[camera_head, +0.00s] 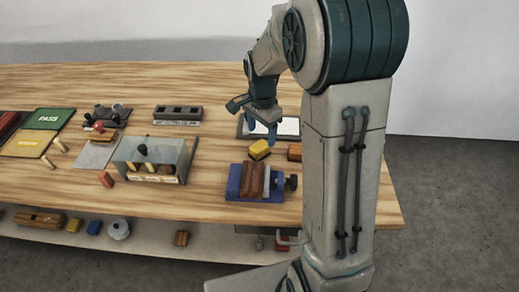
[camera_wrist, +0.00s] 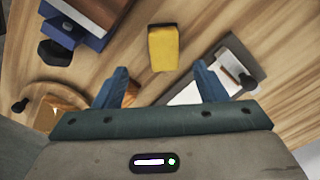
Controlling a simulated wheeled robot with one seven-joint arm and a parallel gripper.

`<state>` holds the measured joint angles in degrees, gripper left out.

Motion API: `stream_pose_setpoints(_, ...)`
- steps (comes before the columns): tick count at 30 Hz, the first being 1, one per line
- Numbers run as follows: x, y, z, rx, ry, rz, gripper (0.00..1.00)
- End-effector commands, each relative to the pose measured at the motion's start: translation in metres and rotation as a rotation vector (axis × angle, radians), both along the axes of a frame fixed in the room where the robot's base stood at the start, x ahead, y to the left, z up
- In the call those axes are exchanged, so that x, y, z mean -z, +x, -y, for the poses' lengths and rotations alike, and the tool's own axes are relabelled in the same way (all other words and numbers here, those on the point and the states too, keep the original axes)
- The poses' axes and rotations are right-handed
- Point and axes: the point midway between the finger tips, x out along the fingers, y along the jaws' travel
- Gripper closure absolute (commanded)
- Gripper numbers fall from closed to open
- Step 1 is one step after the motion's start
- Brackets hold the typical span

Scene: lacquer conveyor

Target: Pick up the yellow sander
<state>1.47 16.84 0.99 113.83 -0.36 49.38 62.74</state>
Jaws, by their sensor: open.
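The yellow sander (camera_head: 259,148) is a small yellow block on the wooden table, behind the blue vise. In the wrist view the yellow sander (camera_wrist: 163,48) lies ahead of the fingertips, near the top middle. My gripper (camera_head: 262,122) hangs above the table close to the sander. In the wrist view my gripper (camera_wrist: 160,82) shows two blue fingers spread apart with nothing between them. The sander is in line with the gap between the fingers and not visibly touched.
A blue vise (camera_head: 233,182) holding a brown wooden piece stands in front of the sander. A tray with a white surface (camera_head: 288,127) lies behind it. An orange-brown block (camera_head: 294,152) is to its right, partly hidden by my arm. The table left of the vise has bare wood.

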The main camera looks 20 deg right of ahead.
Motion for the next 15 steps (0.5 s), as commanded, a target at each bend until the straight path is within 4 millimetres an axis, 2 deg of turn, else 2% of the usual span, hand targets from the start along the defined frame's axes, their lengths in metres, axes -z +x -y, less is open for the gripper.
stream_pose_setpoints(3, 0.015, -0.001, 0.000, 0.000, 0.000, -0.004, 0.35)
stream_pose_setpoints(10, 0.031, 0.001, -0.001, 0.000, 0.000, -0.002, 0.35)
stream_pose_setpoints(15, 0.053, 0.005, -0.004, -0.002, 0.000, -0.004, 0.35)
